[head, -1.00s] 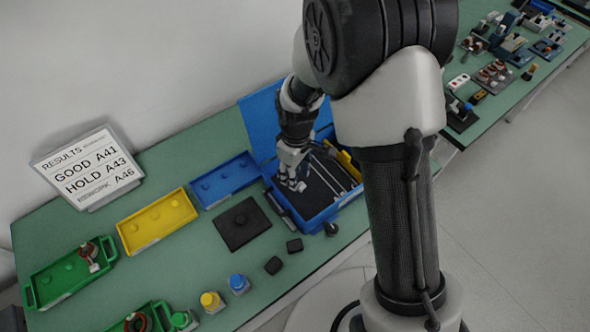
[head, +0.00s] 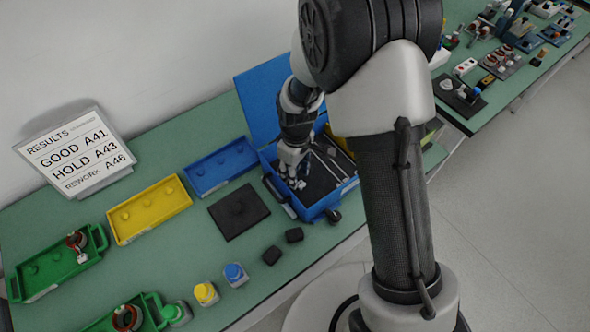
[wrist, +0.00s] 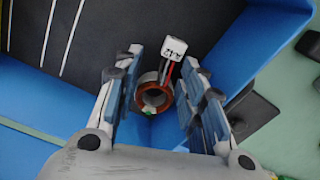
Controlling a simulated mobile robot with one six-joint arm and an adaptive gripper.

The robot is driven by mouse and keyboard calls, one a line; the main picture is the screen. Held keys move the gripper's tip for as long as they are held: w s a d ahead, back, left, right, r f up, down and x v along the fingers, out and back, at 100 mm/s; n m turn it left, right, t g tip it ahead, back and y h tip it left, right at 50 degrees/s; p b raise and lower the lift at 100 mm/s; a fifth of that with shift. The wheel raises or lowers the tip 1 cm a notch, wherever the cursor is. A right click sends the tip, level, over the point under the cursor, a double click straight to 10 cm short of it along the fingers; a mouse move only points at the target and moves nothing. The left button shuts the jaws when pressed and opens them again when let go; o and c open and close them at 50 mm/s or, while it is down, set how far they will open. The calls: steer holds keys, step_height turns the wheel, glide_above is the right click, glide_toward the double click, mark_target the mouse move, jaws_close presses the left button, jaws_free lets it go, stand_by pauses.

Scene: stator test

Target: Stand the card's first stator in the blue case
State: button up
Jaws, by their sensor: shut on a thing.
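The blue case (head: 338,205) stands open on the bench in the head view, its lid raised behind. My gripper (head: 292,178) reaches down into its left part. In the wrist view my gripper (wrist: 155,100) is shut on a stator (wrist: 154,96), a copper-coloured ring with red and dark wires and a white tag (wrist: 173,48). The tag seems to read A42, but it is small and turned. The ring lies near an inner corner of the case wall (wrist: 225,45); whether it touches the floor I cannot tell. The card (head: 75,155) lists GOOD A41, HOLD A43, REWORK A46.
Left of the case are a blue tray (head: 205,180), a yellow tray (head: 125,233), a black pad (head: 240,220) and a green tray (head: 45,285) with a stator (head: 78,241). Another stator (head: 127,318) sits in the nearer green tray. The case floor has pale lines and clear room.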

steer(key=shift+f, duration=0.25)
steer(key=shift+d+f+b, duration=0.1)
steer(key=shift+f+b, duration=0.15)
steer(key=shift+b, duration=0.15)
steer(key=o, duration=1.2)
steer(key=shift+s, duration=0.1)
step_height(320, 180, up, 12)
steer(key=shift+w+d, duration=0.15)
steer(key=shift+w, duration=0.05)
stand_by(0.5)
